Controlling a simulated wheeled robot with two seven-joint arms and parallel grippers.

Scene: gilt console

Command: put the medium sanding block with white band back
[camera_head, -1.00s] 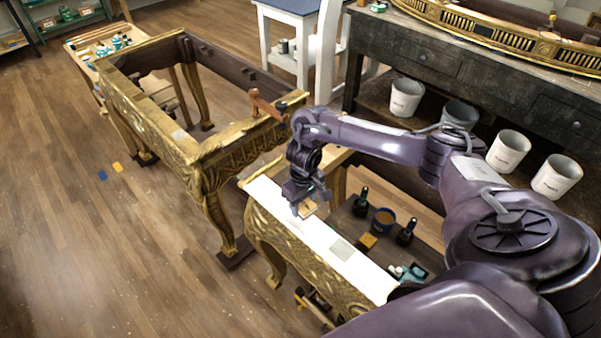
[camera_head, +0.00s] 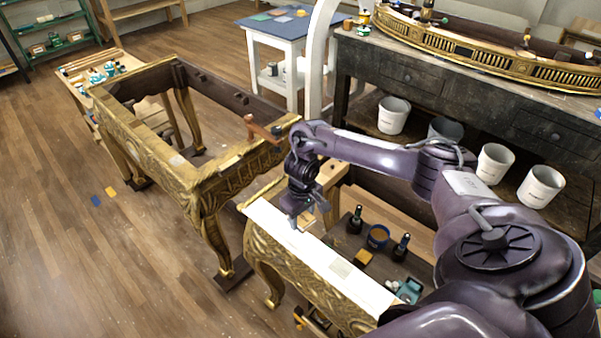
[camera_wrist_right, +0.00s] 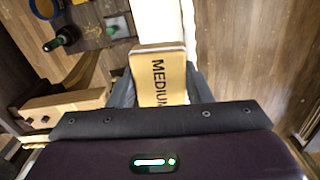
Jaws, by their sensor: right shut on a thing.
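My right gripper (camera_head: 303,217) is shut on a tan sanding block in the head view. The block fills the space between the fingers in the right wrist view, with "MEDIUM" printed on its face (camera_wrist_right: 160,80). A pale strip shows along its far end; I cannot tell if this is the white band. The gripper is over the white top (camera_head: 362,284) of the gilt console; whether the block touches it is unclear. My left gripper is not in view.
A gilt frame (camera_head: 190,185) stands left. Open floor (camera_head: 90,260) lies beyond.

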